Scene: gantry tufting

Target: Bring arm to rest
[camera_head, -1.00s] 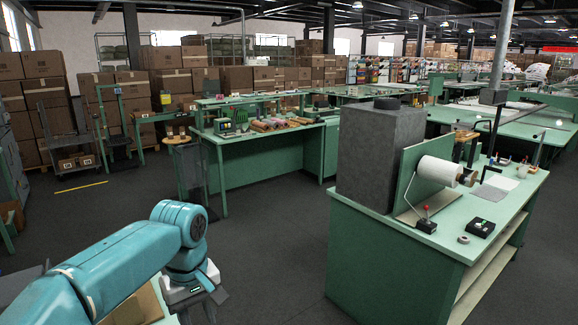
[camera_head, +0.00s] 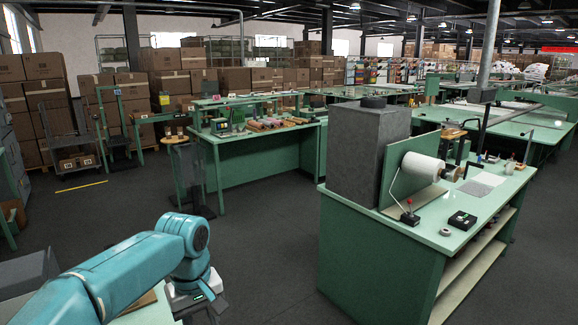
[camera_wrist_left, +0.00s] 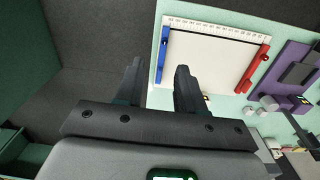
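My left arm comes in from the lower left in the head view, bent downward at a teal joint. Its gripper is mostly cut off by the lower edge there. In the left wrist view my left gripper (camera_wrist_left: 157,80) has its two dark fingers apart with nothing between them. Below the fingers are dark floor and the edge of a pale green table (camera_wrist_left: 155,62). My right arm and right gripper are in neither view.
A white board with a red bar (camera_wrist_left: 254,68) and a blue bar lies on the pale green table, beside a purple fixture (camera_wrist_left: 288,85). A green workbench (camera_head: 400,260) with a grey block (camera_head: 365,150) and white roll (camera_head: 422,167) stands at right. Dark floor (camera_head: 265,250) lies open between benches.

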